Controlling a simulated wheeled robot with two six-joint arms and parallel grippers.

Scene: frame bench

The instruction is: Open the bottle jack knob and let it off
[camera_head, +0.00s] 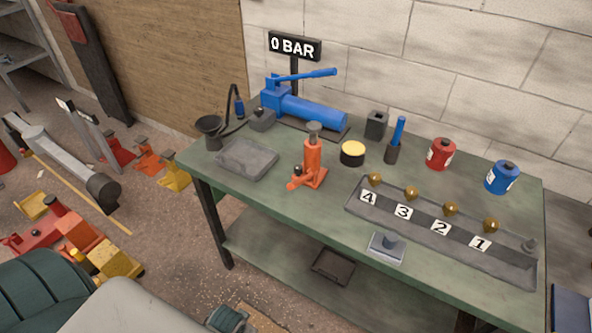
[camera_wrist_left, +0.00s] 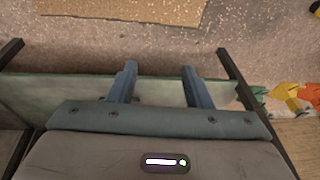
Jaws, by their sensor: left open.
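The orange bottle jack (camera_head: 313,158) stands upright on the green bench (camera_head: 330,215), with a grey ram head at its top. A small orange knob (camera_head: 294,184) sticks out low on its left side; I cannot tell how far it is turned. My left gripper (camera_wrist_left: 158,75) shows in the left wrist view with its two fingers apart and nothing between them. It is away from the jack, which does not show in that view. My right gripper is in neither view.
A blue hand pump (camera_head: 310,108) stands behind the jack under a "0 BAR" sign (camera_head: 294,46). A grey slab (camera_head: 246,158) lies left, a yellow-topped tin (camera_head: 352,154) right. A numbered rail (camera_head: 440,228) with brass knobs runs along the front right. Bare bench lies before the jack.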

